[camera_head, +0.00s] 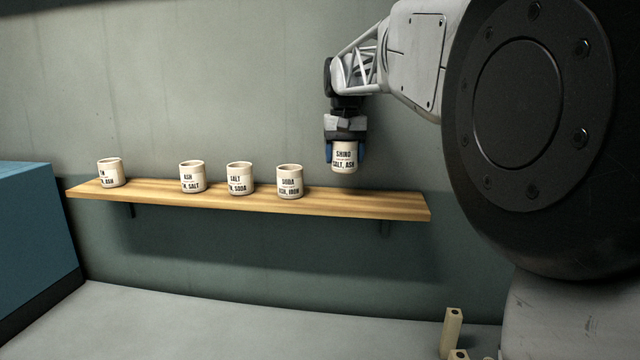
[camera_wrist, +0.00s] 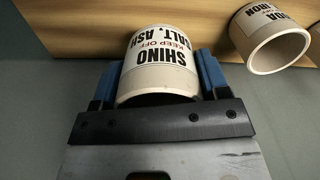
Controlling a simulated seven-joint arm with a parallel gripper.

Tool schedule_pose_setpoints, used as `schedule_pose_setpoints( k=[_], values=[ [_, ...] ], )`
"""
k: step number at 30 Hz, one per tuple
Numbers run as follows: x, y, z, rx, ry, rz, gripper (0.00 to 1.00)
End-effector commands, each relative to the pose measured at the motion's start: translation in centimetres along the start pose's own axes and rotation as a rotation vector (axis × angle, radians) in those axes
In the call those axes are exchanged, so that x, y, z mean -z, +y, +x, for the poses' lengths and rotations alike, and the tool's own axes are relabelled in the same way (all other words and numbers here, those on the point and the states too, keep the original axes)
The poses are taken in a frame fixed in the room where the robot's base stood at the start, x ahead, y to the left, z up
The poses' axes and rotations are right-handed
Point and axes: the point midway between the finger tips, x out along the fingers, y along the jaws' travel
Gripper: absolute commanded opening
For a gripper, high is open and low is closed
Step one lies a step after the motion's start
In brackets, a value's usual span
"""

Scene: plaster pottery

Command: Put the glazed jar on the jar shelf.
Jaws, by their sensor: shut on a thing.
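A cream jar labelled "SHINO" (camera_head: 344,159) is held upright between the blue fingertips of my gripper (camera_head: 345,150). In the head view it appears at the right part of the wooden shelf (camera_head: 370,202), with its base slightly above the shelf surface. In the wrist view the SHINO jar (camera_wrist: 160,62) sits between both blue fingers of my gripper (camera_wrist: 158,85), its label upside down and also reading "KEEP OFF" and "SALT, ASH". My gripper is shut on it.
Several similar labelled jars stand on the shelf. The nearest, labelled "SODA" (camera_head: 289,182), is left of the held jar; it also shows in the wrist view (camera_wrist: 268,38). The shelf's right end is bare. A blue box (camera_head: 35,245) stands at far left.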

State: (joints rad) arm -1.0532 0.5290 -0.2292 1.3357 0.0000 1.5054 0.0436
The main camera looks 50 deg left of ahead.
Motion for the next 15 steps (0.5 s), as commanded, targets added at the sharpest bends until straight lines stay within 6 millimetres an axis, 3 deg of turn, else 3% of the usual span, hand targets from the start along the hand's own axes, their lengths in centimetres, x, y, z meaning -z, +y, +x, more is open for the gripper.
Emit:
schedule_pose_setpoints(
  k=[7,15],
  values=[
    [0.0,0.0,2.8,0.000,-0.001,0.000,0.41],
    [0.0,0.0,3.4,0.000,0.000,0.000,0.41]
  ],
)
